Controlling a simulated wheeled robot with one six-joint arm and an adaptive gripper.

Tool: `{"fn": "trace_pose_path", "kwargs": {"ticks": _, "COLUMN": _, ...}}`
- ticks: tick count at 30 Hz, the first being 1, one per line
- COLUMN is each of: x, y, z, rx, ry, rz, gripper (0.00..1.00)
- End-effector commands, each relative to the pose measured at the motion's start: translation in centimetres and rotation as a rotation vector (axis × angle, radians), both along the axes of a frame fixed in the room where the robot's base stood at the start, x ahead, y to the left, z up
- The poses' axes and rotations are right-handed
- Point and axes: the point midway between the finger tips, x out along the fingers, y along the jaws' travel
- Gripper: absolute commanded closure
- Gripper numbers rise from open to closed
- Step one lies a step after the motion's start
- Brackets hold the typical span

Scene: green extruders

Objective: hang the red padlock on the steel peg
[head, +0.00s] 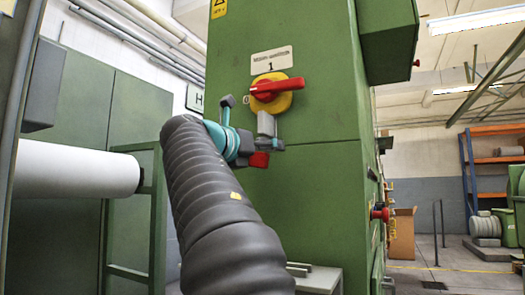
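My gripper (250,146) is at the end of my black ribbed arm, in front of the green machine cabinet and just below the red-and-yellow rotary switch. A small red block (259,160), which looks like the red padlock, shows at the gripper's lower end. My gripper hides part of it, and no shackle can be made out. I cannot tell whether the fingers are shut on it. A light grey metal piece (266,123) stands between the switch and the gripper. I cannot tell whether it is the steel peg or part of something else.
The red switch handle (277,90) on its yellow plate sticks out right above my gripper. A white roll (75,170) on a green frame stands at the left. A red knob (381,214) juts from the cabinet's right side. Open floor lies at the right.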

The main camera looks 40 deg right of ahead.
Motion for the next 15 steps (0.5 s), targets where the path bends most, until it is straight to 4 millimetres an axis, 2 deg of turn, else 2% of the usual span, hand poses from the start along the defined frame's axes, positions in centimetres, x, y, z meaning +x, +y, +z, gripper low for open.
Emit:
{"fn": "trace_pose_path", "kwargs": {"ticks": 8, "x": 0.0, "y": 0.2, "z": 0.0, "rx": 0.001, "ry": 0.000, "rz": 0.001, "gripper": 0.22}}
{"fn": "trace_pose_path", "kwargs": {"ticks": 15, "x": -0.5, "y": 3.0, "z": -0.1, "rx": 0.001, "ry": 0.000, "rz": 0.005, "gripper": 0.22}}
